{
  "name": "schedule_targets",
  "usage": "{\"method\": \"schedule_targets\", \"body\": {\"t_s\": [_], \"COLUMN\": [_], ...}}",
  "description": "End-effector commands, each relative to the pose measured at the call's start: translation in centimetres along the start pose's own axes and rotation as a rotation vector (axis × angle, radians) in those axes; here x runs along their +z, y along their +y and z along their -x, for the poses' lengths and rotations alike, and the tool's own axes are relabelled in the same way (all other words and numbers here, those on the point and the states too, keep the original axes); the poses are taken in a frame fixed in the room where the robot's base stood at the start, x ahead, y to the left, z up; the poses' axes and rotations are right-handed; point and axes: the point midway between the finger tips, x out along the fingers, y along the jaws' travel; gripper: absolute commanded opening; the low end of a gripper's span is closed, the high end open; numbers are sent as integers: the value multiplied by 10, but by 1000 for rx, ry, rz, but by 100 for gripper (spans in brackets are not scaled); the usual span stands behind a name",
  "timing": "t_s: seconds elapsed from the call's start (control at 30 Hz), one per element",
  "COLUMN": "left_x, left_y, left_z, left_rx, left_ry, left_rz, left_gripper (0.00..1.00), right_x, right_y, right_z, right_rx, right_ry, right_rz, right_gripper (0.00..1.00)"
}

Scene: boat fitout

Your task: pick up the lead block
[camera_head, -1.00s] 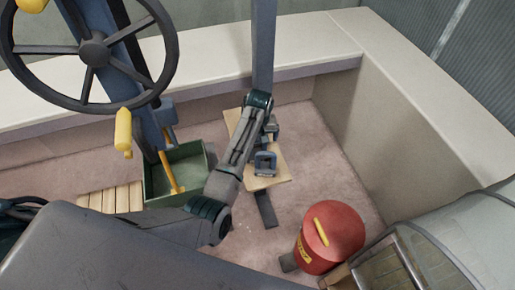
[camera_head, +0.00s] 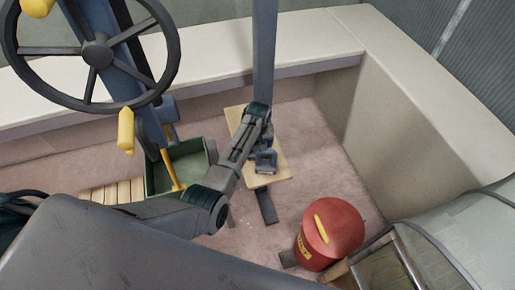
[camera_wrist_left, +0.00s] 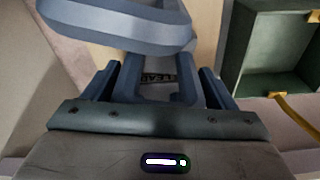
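The lead block (camera_wrist_left: 158,78) is grey with dark lettering on it, seen between my left gripper's fingers in the left wrist view. In the head view, a small blue-grey handled shape (camera_head: 266,161), probably part of it, stands on the near part of a wooden board (camera_head: 276,176). A large blue-grey bar (camera_wrist_left: 115,24) crosses the top of the wrist view. My left gripper (camera_wrist_left: 158,88) is open, its fingers apart on either side of the lettered part. Whether they touch it cannot be told. In the head view the arm largely hides this gripper. My right gripper is not in view.
A green bin (camera_head: 160,184) stands left of the board and also shows in the wrist view (camera_wrist_left: 264,60). A red canister (camera_head: 332,232) stands at the lower right. A blue-grey post (camera_head: 264,50) rises behind the board. A steering wheel (camera_head: 95,50) is at upper left.

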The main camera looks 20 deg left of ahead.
Motion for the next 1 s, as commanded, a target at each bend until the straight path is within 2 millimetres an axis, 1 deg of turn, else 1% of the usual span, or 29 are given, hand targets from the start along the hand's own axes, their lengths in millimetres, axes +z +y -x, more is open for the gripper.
{"method": "schedule_targets", "body": {"t_s": [0.03,0.07,0.1,0.37,0.4,0.63,0.73,0.87,1.0], "left_x": [0,0,0,0,-2,-2,-4,-6,-9], "left_y": [0,0,0,0,1,1,1,2,2], "left_z": [0,0,0,0,3,4,10,27,52], "left_rx": [0,0,0,0,2,2,4,4,5], "left_ry": [0,0,0,0,5,5,7,8,9], "left_rz": [0,0,0,0,0,0,1,1,0], "left_gripper": [69,63,55,4,2,2,2,2,2], "right_x": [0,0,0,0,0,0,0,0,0], "right_y": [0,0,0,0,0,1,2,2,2], "right_z": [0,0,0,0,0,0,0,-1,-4], "right_rx": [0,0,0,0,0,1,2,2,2], "right_ry": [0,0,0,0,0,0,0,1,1], "right_rz": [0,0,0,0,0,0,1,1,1], "right_gripper": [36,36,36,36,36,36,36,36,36]}}
